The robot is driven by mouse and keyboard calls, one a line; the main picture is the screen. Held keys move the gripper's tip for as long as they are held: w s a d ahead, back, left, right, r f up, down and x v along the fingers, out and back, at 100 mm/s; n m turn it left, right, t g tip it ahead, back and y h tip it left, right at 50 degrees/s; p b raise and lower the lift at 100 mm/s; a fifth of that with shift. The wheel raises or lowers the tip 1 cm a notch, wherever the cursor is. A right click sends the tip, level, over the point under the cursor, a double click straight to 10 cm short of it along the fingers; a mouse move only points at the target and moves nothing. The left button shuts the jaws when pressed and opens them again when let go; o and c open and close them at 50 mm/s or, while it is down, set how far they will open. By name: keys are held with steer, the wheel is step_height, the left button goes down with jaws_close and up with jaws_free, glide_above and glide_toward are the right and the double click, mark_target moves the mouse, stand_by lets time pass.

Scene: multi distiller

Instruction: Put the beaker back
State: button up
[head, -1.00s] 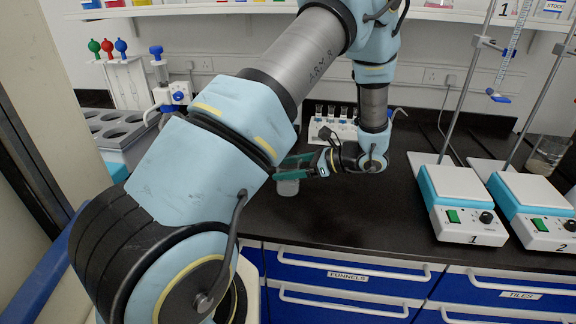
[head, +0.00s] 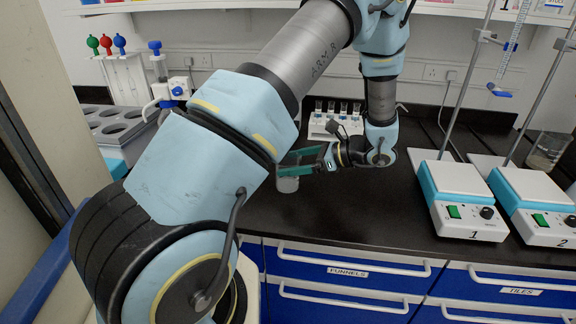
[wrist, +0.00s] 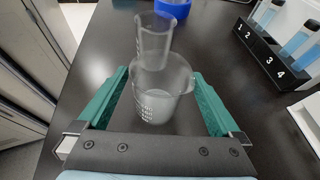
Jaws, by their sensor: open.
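A clear glass beaker (wrist: 158,98) with white graduation marks stands upright on the black bench, with pale contents at its bottom. In the wrist view it sits between the green fingers of my gripper (wrist: 160,95), with some space to the fingers. In the head view the beaker (head: 287,184) shows just under my gripper (head: 297,162), partly hidden by the fingers and my arm. The gripper is open and level, pointing left along the bench. A second clear glass vessel (wrist: 154,36) stands just behind the beaker in the wrist view.
Two hotplates (head: 462,195) with stands are on the right. A grey rack with round holes (head: 115,125) is at left.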

steer(key=b+v, duration=0.3)
steer(key=v, duration=0.7)
steer(key=shift+r, duration=0.1)
